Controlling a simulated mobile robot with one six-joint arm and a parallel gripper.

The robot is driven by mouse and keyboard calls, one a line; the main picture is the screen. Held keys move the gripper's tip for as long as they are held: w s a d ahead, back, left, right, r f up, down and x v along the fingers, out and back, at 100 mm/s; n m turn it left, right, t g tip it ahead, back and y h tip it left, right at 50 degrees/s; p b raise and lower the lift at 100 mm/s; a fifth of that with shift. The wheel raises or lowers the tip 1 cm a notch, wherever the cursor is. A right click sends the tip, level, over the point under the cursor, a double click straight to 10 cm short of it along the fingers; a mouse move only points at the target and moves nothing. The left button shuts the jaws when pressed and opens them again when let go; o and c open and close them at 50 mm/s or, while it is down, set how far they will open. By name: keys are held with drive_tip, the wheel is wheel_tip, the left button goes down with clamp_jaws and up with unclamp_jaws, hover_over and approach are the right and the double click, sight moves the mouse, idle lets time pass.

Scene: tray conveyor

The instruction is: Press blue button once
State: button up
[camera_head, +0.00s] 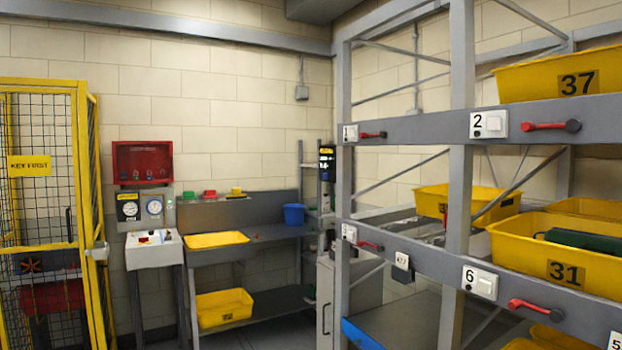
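A white control box (154,253) stands on a stand at the left, by the yellow cage. Small controls sit on its sloped top; a red one (143,240) shows clearly. The others are too small to tell, and I cannot make out a blue button among them. My gripper is not in view.
A red panel box (142,148) and two gauges hang above the control box. A workbench (270,234) with yellow trays and a blue bin (294,215) stands to its right. A grey rack (455,180) with numbered plates, red handles and yellow crates fills the right side.

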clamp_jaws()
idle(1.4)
